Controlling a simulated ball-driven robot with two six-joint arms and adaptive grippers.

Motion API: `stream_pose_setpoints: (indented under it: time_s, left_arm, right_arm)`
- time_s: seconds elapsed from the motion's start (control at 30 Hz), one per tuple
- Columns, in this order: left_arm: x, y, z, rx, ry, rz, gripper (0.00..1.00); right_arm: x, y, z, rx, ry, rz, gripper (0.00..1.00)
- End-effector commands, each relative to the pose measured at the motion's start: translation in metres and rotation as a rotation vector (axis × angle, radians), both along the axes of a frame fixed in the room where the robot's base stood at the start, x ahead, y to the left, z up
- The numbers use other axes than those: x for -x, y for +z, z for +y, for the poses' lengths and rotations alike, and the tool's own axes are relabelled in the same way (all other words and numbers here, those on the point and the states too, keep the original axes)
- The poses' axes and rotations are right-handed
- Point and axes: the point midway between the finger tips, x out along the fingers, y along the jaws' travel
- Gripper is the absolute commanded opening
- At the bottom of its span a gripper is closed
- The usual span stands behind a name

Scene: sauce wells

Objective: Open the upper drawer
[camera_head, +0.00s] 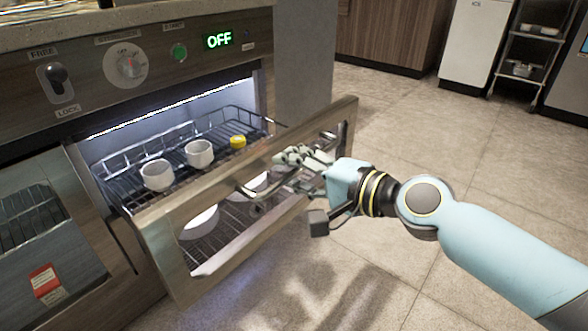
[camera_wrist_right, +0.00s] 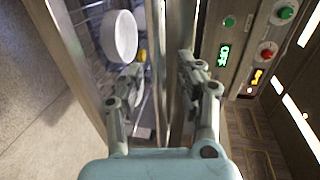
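The upper drawer (camera_head: 160,232) with its steel-framed glass front is pulled out of the lit cabinet. A dark bar handle (camera_head: 249,191) runs along its front. My right gripper (camera_head: 298,158) is at the front of the drawer, by the handle. In the right wrist view its two fingers (camera_wrist_right: 160,66) are spread apart, with upright metal edges visible between them. Whether the fingers touch the handle cannot be told. Inside the drawer, a wire rack holds white cups (camera_head: 158,175) (camera_head: 199,153) and a small yellow item (camera_head: 238,142). My left gripper is out of view.
Above the drawer is a control panel with a knob (camera_head: 125,64), a lock switch (camera_head: 56,78), a green button (camera_head: 179,51) and a green OFF display (camera_head: 218,40). Another glass front (camera_head: 52,235) is at left. Clear tiled floor (camera_head: 450,150) lies at right.

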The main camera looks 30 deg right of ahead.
Motion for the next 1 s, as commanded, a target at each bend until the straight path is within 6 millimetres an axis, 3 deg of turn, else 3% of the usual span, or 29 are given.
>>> stream_pose_setpoints:
  time_s: [0.4, 1.0]
  left_arm:
    - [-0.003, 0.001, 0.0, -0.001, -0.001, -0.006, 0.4]
    - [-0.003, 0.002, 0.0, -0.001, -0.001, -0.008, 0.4]
  right_arm:
    - [0.059, 0.012, -0.021, 0.001, 0.003, 0.003, 0.36]
    - [0.067, 0.014, -0.024, 0.0, 0.0, 0.001, 0.36]
